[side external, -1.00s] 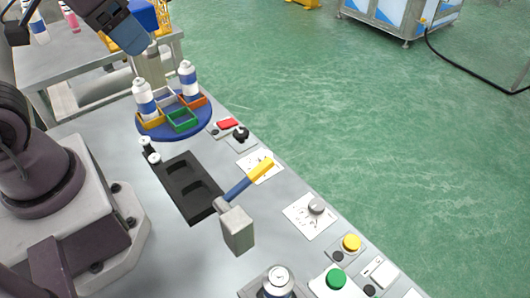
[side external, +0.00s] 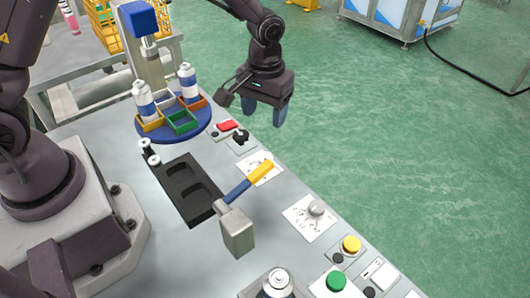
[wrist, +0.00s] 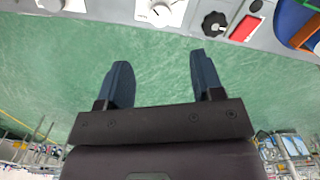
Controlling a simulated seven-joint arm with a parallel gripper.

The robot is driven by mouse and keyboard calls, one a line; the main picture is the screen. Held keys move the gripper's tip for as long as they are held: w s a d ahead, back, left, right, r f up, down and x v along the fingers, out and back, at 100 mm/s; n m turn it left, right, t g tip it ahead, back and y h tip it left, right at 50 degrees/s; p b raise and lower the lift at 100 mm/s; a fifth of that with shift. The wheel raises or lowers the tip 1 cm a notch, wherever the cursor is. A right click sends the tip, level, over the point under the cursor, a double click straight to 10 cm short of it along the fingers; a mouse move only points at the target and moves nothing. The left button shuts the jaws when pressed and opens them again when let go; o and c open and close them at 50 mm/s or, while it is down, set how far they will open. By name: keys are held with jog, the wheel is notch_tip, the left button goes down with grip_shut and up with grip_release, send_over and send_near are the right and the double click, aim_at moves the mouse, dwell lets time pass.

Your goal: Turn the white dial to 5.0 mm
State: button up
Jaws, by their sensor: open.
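A white dial (wrist: 160,12) on a white marked plate shows at the top edge of the wrist view, partly cut off. Its scale is too small to read. In the side view its plate (side external: 272,176) lies on the bench edge, and a yellow-handled lever covers most of the dial. My gripper (side external: 264,112) is open and empty, fingers pointing down, beyond the bench edge above the green floor. In the wrist view its two dark blue fingers (wrist: 160,65) are spread apart, with only floor between them, and the dial lies ahead of them.
A black knob (side external: 241,133) and red switch (side external: 228,124) sit beside the dial plate. A grey knob (side external: 316,207), yellow button (side external: 351,243) and green button (side external: 336,280) lie along the same edge. A blue turntable (side external: 150,131) holds bottles and coloured trays. The yellow-handled lever (side external: 262,172) stands close.

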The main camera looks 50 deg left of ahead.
aim_at(265, 157)
jog(key=shift+n, duration=0.3)
notch_tip(265, 157, down, 13)
jog(key=shift+w+r, duration=0.1)
jog(key=shift+r, duration=0.05)
jog(key=c, duration=0.9)
